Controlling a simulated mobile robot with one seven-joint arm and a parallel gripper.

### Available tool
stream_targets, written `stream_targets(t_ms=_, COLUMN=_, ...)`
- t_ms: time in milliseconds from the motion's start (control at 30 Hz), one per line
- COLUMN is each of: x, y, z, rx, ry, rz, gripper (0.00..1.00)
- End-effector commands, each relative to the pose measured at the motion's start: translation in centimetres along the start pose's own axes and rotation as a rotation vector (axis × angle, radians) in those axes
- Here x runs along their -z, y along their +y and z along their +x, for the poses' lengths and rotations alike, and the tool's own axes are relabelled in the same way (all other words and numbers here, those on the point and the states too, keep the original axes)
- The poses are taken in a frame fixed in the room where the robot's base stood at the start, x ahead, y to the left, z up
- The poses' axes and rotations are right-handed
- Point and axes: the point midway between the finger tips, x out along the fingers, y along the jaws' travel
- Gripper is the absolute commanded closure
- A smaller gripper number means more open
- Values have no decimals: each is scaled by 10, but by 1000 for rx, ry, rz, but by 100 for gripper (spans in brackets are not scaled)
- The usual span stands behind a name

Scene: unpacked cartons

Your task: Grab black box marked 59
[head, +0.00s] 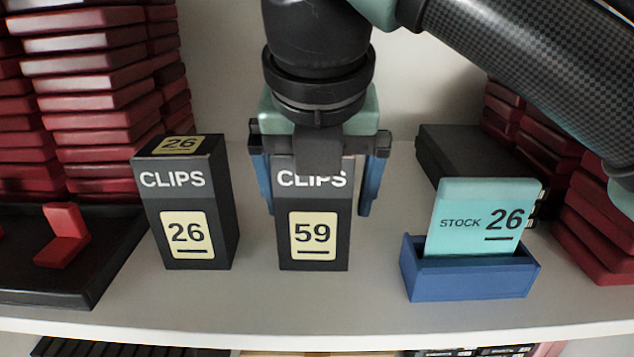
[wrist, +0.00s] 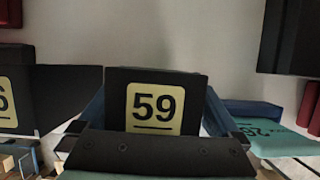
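The black box marked 59 (head: 313,225) stands upright on the white shelf, with a cream label and the word CLIPS on its front. Its top with another 59 label shows in the wrist view (wrist: 154,101). My gripper (head: 316,212) is above it, pointing down, with one blue finger on each side of its upper part. The fingers look spread, with a small gap on the right; contact on the left cannot be told. My gripper hides part of the box's top in the head view.
A similar black box marked 26 (head: 187,215) stands close on the left. On the right, a blue holder (head: 470,272) bears a teal card reading STOCK 26 (head: 482,218). A black tray (head: 70,272) with a red piece is far left. Red stacks (head: 95,100) stand behind.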

Motion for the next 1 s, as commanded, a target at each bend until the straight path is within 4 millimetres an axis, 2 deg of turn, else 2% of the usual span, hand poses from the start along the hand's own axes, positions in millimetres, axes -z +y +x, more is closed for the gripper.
stream_targets(t_ms=33, x=0, y=0, z=0, rx=0, ry=0, rz=0, gripper=11)
stream_targets(t_ms=400, x=0, y=0, z=0, rx=0, ry=0, rz=0, gripper=77)
stream_targets(t_ms=467, x=0, y=0, z=-1, rx=0, ry=-2, rz=0, gripper=85)
stream_targets(t_ms=767, x=-1, y=1, z=-2, rx=0, ry=-2, rz=0, gripper=85)
stream_targets(t_ms=1000, x=-6, y=9, z=-12, rx=1, ry=-2, rz=-1, gripper=85)
